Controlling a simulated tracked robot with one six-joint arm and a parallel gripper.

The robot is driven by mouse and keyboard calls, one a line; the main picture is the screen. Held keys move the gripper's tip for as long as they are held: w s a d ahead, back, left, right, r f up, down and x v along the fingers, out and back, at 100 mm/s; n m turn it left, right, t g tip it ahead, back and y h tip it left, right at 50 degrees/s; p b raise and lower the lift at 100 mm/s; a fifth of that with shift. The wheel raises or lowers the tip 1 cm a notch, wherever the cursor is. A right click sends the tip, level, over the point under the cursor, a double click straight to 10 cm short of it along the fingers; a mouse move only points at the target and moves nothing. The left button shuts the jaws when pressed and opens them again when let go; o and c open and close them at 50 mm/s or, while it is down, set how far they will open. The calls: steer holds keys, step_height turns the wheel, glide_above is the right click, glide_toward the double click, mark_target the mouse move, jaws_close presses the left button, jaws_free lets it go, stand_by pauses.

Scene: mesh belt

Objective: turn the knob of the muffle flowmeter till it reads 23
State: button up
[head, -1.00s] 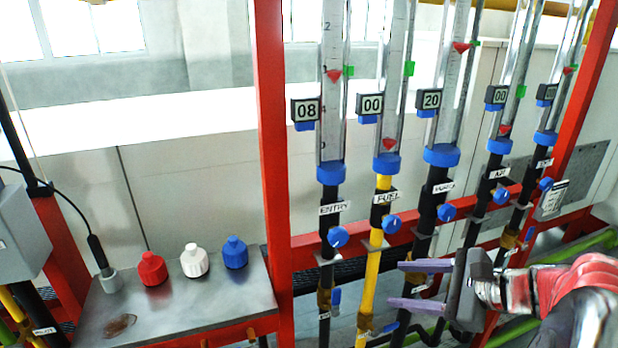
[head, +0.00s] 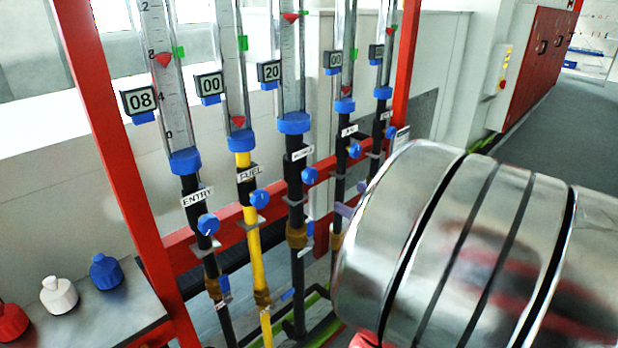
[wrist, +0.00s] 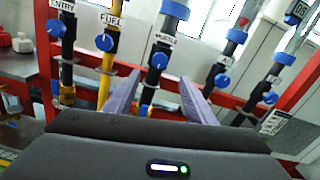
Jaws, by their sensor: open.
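The muffle flowmeter is the middle tube, with its display (head: 269,71) reading 20 and a red float (head: 290,17) high in the tube. Its blue knob (head: 308,174) sits on the black pipe below the label; it also shows in the wrist view (wrist: 159,61), ahead of my fingers. My gripper (wrist: 160,77) is open, its two purple fingers apart, with the muffle knob between and beyond their tips. I see no contact. In the head view my arm hides most of the gripper; only a bit of purple finger shows.
The entry display (head: 140,100) reads 08 and the fuel display (head: 209,85) reads 00. The fuel knob (wrist: 104,42) and another knob (wrist: 222,81) flank my fingers. A red frame post (head: 112,150) stands left, beside a bench (head: 125,312) with bottles.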

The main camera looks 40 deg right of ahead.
mark_target(312, 178)
steer(key=shift+w, duration=0.1)
steer(key=shift+w+a, duration=0.15)
steer(key=shift+w, duration=3.25)
steer(key=shift+w+a, duration=0.1)
steer(key=shift+w, duration=3.3)
steer(key=shift+c, duration=0.4)
steer(key=c, duration=1)
steer(key=shift+o, duration=0.2)
steer(key=shift+n, duration=2.7)
